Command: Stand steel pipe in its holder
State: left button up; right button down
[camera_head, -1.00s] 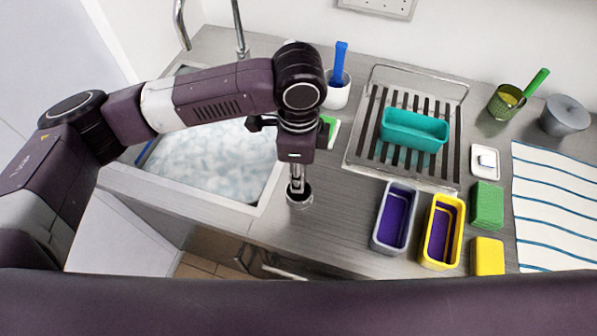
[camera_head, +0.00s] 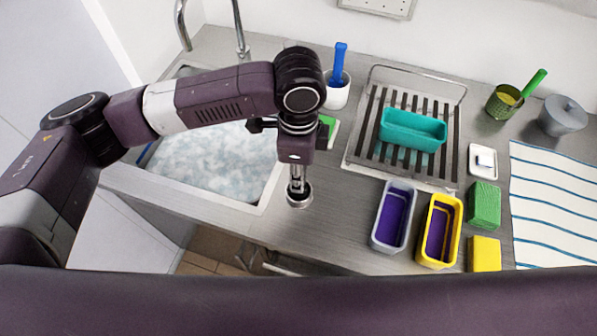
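The steel pipe (camera_head: 297,180) shows as a short metal length below my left wrist and looks upright. Its lower end is in a small round holder (camera_head: 299,199) on the counter near the front edge. The pipe's upper end is hidden behind my wrist. My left gripper (camera_head: 293,128) is above the pipe. Its dark fingers show wide apart on both sides of the wrist, so it looks open, though its fingertips are partly hidden. My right gripper is not in view.
The sink (camera_head: 208,160) lies left of the holder. A grey tub (camera_head: 377,232) and a yellow tub (camera_head: 458,222) stand to the right. A drying rack (camera_head: 352,150) with a teal tub (camera_head: 412,130) is behind them. The counter just right of the holder is clear.

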pick_arm(q)
jog(key=shift+p, duration=0.55)
jog(key=shift+f, duration=0.65)
jog(key=o, duration=0.7)
jog(key=shift+o, duration=0.2)
jog(key=shift+r, duration=0.1)
notch_tip(320, 180, up, 8)
jog(key=p, duration=0.9)
jog(key=shift+r, duration=1.45)
